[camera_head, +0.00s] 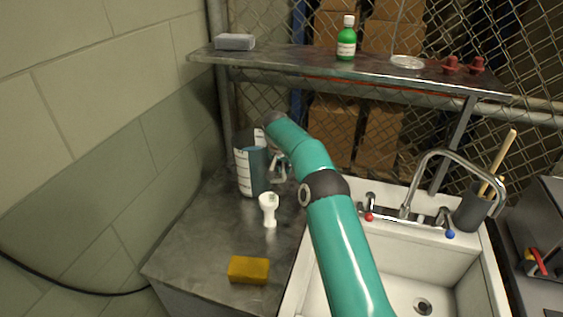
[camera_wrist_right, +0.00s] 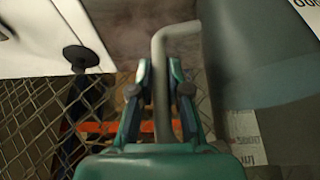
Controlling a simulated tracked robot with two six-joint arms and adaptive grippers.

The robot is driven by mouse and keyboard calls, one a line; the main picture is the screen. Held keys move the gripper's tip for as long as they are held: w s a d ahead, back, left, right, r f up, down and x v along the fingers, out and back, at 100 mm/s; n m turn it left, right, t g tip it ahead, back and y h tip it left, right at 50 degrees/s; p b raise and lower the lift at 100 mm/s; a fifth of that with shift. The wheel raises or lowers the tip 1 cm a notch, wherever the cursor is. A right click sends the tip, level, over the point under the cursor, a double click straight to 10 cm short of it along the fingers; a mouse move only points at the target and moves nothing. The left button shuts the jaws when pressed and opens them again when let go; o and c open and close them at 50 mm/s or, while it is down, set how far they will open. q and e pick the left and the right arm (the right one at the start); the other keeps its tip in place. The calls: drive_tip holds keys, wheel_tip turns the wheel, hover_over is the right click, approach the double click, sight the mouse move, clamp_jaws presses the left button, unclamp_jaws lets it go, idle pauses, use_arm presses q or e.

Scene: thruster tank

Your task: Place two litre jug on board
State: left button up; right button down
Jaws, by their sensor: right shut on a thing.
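The jug (camera_head: 251,172), a dark grey-blue vessel with a white printed label, is at the back left of the grey counter (camera_head: 200,225), close to the wall corner. I cannot tell whether its base touches the counter. My right gripper (camera_head: 279,172) is at the jug's right side, partly hidden by my own arm. In the right wrist view the gripper (camera_wrist_right: 160,95) is shut on the jug's bent grey handle (camera_wrist_right: 163,60), with the jug body (camera_wrist_right: 250,60) to the right. No thing is plainly marked as the board. My left gripper is not in view.
A small white item (camera_head: 268,207) and a yellow sponge (camera_head: 248,269) are on the counter. The white sink (camera_head: 400,250) with its tap is at right. A shelf (camera_head: 300,62) above holds a green bottle (camera_head: 346,42), a grey block (camera_head: 235,41) and red items.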

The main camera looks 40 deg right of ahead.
drive_tip(key=c, duration=1.6)
unclamp_jaws()
drive_tip(key=shift+s+f, duration=0.1)
drive_tip(key=shift+f, duration=0.25)
drive_tip(key=o, duration=0.5)
drive_tip(key=shift+a+r, duration=0.1)
drive_tip(key=shift+c, duration=0.2)
drive_tip(key=shift+r, duration=0.1)
drive_tip(key=shift+a+r, duration=0.1)
drive_tip(key=shift+r, duration=0.1)
drive_tip(key=b+v, duration=0.2)
drive_tip(key=v, duration=0.9)
drive_tip(key=shift+s, duration=0.2)
drive_tip(key=shift+r, duration=0.15)
